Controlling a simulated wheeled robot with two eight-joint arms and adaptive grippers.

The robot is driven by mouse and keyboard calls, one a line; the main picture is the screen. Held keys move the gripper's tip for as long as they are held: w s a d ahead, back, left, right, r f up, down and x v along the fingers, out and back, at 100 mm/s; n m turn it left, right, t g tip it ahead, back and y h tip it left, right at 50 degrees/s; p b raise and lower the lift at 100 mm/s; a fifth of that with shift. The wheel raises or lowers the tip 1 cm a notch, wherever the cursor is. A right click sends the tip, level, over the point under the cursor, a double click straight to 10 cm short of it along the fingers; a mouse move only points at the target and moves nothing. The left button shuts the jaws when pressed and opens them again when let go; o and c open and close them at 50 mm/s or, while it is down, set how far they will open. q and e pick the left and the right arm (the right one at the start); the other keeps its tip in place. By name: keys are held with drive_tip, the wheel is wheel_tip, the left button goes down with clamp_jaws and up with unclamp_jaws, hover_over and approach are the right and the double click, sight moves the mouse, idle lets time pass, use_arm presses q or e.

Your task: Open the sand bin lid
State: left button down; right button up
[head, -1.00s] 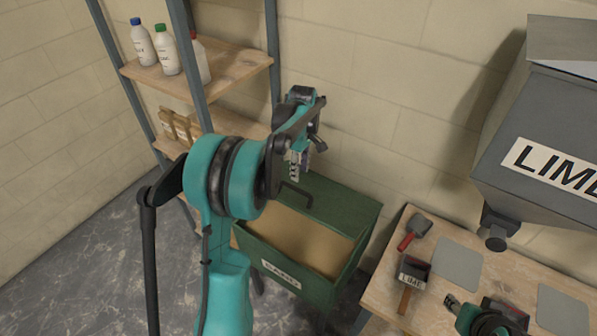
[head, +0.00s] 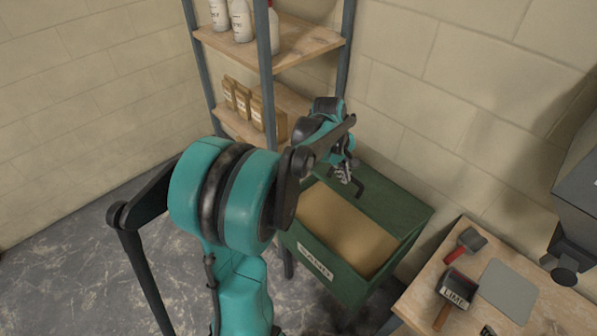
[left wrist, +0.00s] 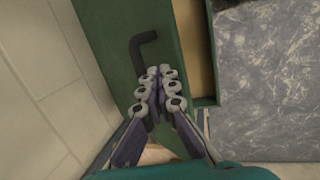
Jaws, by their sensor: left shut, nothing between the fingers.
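The green sand bin (head: 330,262) stands against the back wall with a SAND label on its front. Its lid (head: 395,205) lies over the back part, and sand (head: 345,230) shows in the open front part. A black bent handle (head: 375,187) sits on the lid; the left wrist view also shows the handle (left wrist: 143,45). My left gripper (head: 346,176) is shut and empty, just beside the handle. In the left wrist view its fingertips (left wrist: 165,72) are close together over the lid, apart from the handle. Only a sliver of my right gripper (head: 487,331) shows at the bottom edge.
A shelf rack (head: 270,45) with bottles and small bags stands left of the bin. A grey hopper (head: 578,195) is at right.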

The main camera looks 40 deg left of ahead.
use_arm(q)
drive_tip(key=s+f+n+t+b, duration=0.1)
drive_tip(key=s+f+t+b, duration=0.35)
drive_tip(key=s, duration=0.25)
drive_tip(key=s+a+f+n+t+b, duration=0.1)
drive_tip(key=s+a+f+n+t, duration=0.2)
drive_tip(key=a+n, duration=0.65)
drive_tip(key=s+a+f+n+t, duration=0.1)
drive_tip(key=s+a+n+t, duration=0.3)
drive_tip(key=a+n, duration=0.55)
drive_tip(key=w+m+b, duration=0.1)
drive_tip(key=w+b, duration=0.1)
drive_tip(key=w, duration=0.9)
drive_tip(key=shift+w+a+r, duration=0.15)
drive_tip(key=shift+w+a, duration=0.05)
drive_tip(key=shift+a, duration=0.25)
